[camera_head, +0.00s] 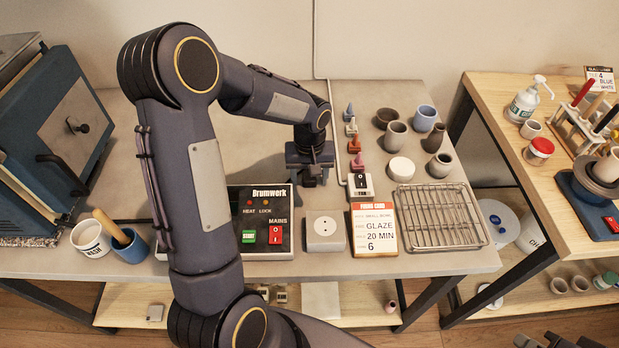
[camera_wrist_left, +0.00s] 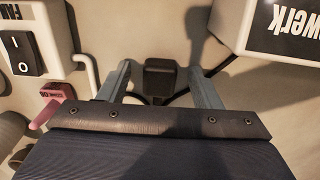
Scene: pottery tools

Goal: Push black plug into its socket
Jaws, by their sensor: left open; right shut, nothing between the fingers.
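The black plug (camera_wrist_left: 160,77) lies on the table with its dark cord running off to the side in the left wrist view. My left gripper (camera_head: 311,172) is open above the table behind the socket. In the left wrist view, its fingers (camera_wrist_left: 159,82) are on either side of the plug, apart from it as far as I can tell. The gripper largely hides the plug in the head view. The pale grey socket box (camera_head: 325,226) with a round face stands to the right of the Brumwerk panel. My right gripper (camera_head: 560,341) shows only partly at the bottom right edge.
The Brumwerk control panel (camera_head: 262,207) stands left of the socket. Several cups and small coloured cones stand behind. The table front below the socket is clear.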

